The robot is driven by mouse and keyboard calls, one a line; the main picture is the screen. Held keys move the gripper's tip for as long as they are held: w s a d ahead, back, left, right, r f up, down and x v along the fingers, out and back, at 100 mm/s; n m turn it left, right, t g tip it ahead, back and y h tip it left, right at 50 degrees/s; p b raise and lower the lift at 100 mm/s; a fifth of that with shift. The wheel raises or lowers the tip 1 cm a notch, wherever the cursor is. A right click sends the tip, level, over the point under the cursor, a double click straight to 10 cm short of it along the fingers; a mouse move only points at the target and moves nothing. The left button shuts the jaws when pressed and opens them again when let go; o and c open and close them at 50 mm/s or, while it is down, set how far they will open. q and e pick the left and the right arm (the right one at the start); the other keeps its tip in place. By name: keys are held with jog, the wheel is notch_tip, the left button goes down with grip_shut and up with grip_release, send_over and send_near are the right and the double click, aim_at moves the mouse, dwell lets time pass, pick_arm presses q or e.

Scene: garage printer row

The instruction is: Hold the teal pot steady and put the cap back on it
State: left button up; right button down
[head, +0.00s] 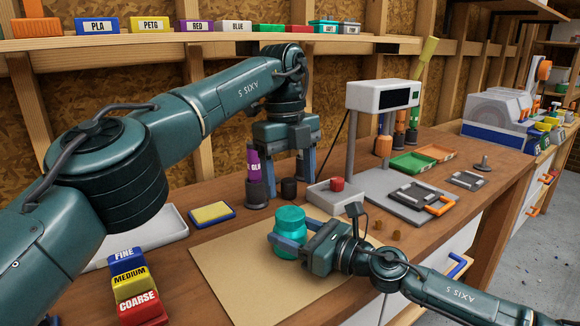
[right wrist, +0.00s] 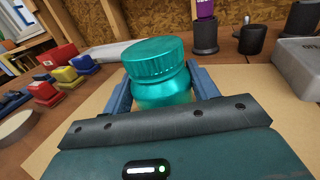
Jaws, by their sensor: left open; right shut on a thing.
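The teal pot (head: 289,246) stands on a tan board (head: 225,278) in the head view, with a ribbed teal cap (head: 290,216) on its top. The right wrist view shows the cap (right wrist: 155,60) seated about level on the pot (right wrist: 168,93); I cannot tell whether it is tightened. My right gripper (head: 290,236) is shut on the pot's body, one finger on each side below the cap. My left gripper (head: 289,170) is open and points down behind the pot, apart from it, with nothing visibly held.
A purple glue stick (head: 254,163) in a dark holder and a small dark cup (head: 289,188) stand close to my left gripper. A pale box with a red knob (head: 337,184) is right of them. A yellow sponge (head: 211,212) lies left. The board's front is clear.

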aim_at(290, 213)
pick_arm(q)
jog(key=n, duration=0.2)
jog(key=r+n, duration=0.1)
jog(key=n, duration=0.6)
jog(key=shift+s+r+t+y, duration=0.1)
jog(key=shift+r+t+y, duration=0.2)
jog(key=shift+r+y, duration=0.1)
jog(key=shift+f, duration=0.1)
jog(key=shift+f, duration=4)
jog(key=shift+c, duration=0.6)
